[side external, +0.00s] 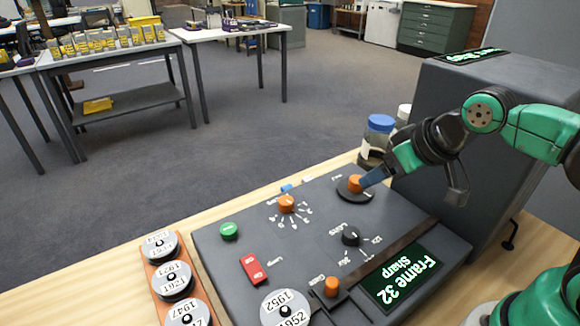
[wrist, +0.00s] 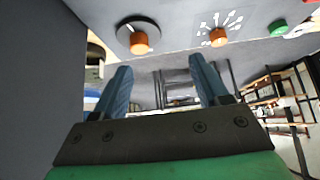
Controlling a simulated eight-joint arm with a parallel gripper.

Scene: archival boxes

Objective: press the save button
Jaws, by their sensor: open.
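A round green button (side external: 228,230) sits on the far left part of the dark control panel (side external: 215,260); it also shows at the top right of the wrist view (wrist: 278,27). No label reading "save" is legible, so I cannot tell for certain which control it is. My gripper (side external: 372,178) is at the panel's far right, close beside an orange knob on a black disc (side external: 355,185); whether they touch is unclear. In the wrist view my gripper (wrist: 161,88) has its two blue fingers wide apart with nothing between them. That knob (wrist: 139,42) lies beyond them.
A second orange knob (side external: 286,203), a black knob (side external: 351,236), a red switch (side external: 253,270) and a front orange knob (side external: 331,286) stand on the panel. A lit screen (side external: 402,277) reads "Frame 32 Sharp". Labelled reels (side external: 175,279) lie left; a blue-lidded jar (side external: 380,124) stands behind.

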